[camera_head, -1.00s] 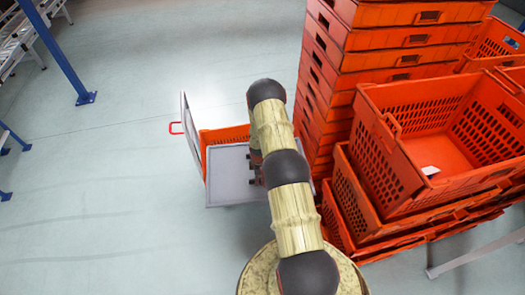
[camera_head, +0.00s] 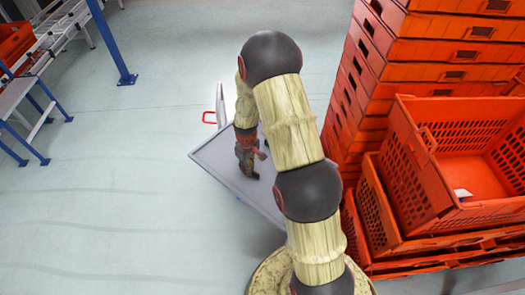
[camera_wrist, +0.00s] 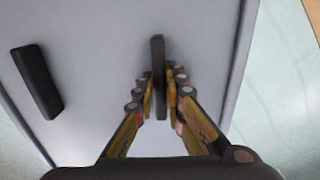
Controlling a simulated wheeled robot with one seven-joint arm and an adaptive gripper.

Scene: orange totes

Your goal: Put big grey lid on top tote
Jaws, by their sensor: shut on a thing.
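The big grey lid (camera_head: 212,155) is a flat panel, turned at an angle in front of my base in the head view. In the wrist view the lid (camera_wrist: 90,25) fills most of the picture. It has two dark bar handles. My gripper (camera_wrist: 158,85) is shut on one dark handle (camera_wrist: 158,55); the other handle (camera_wrist: 37,80) is free at left. My gripper (camera_head: 257,158) is partly hidden by my arm in the head view. An open orange tote (camera_head: 408,175) tops the near stack at right, with a small white label inside.
A taller stack of orange totes (camera_head: 400,60) stands behind the open one, close to my arm's right. A pale upright panel with a red handle (camera_head: 209,117) is beyond the lid. Blue-legged racks (camera_head: 112,45) stand at far left. The floor (camera_head: 120,190) at left is clear.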

